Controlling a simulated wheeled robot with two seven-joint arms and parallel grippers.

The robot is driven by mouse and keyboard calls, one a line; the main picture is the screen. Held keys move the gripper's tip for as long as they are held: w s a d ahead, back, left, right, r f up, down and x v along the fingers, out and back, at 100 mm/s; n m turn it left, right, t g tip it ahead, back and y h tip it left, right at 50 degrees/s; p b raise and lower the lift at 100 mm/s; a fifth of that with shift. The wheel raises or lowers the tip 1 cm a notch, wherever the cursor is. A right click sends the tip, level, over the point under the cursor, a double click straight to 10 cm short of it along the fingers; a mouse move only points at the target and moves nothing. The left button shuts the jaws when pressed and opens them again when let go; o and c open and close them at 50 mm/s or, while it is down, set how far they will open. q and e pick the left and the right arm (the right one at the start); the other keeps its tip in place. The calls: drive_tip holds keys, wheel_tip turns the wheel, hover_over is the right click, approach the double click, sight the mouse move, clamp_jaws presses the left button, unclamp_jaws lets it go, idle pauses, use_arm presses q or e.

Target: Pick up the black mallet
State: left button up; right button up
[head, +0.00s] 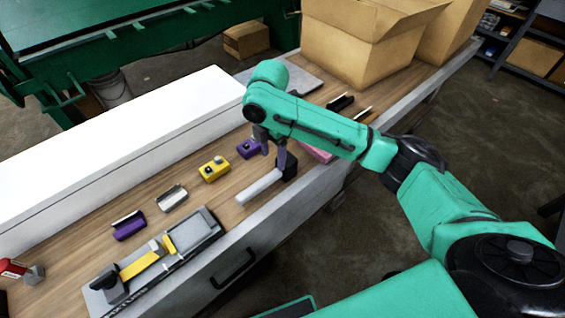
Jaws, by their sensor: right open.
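The mallet lies on the wooden bench top, with a black head (290,168) and a pale grey handle (259,187) that points toward the lower left. My right gripper (273,155) is open, with its fingers pointing down just above and beside the mallet head. One finger overlaps the head in the picture, and I cannot tell whether it touches. Part of the mallet's head is hidden behind that finger. My left gripper is not in view.
A purple item (247,149) and a yellow tape measure (214,168) lie left of the gripper. A grey tool with a yellow strip (140,265) lies in front. A long white box (120,145) lines the back. Cardboard boxes (360,45) stand at the far end.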

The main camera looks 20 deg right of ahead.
sight(274, 173)
wheel_tip(274, 173, down, 3)
drive_tip(key=shift+s+f, duration=0.1)
drive_tip(key=shift+f, duration=0.1)
drive_tip(key=f, duration=0.2)
drive_tip(key=f+p, duration=0.2)
drive_tip(key=f, duration=0.1)
drive_tip(key=shift+w+f, duration=0.25)
drive_tip(key=shift+f, duration=0.3)
drive_tip(key=shift+c, duration=0.6)
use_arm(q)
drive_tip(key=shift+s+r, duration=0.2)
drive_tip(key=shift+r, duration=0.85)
use_arm(e)
clamp_jaws()
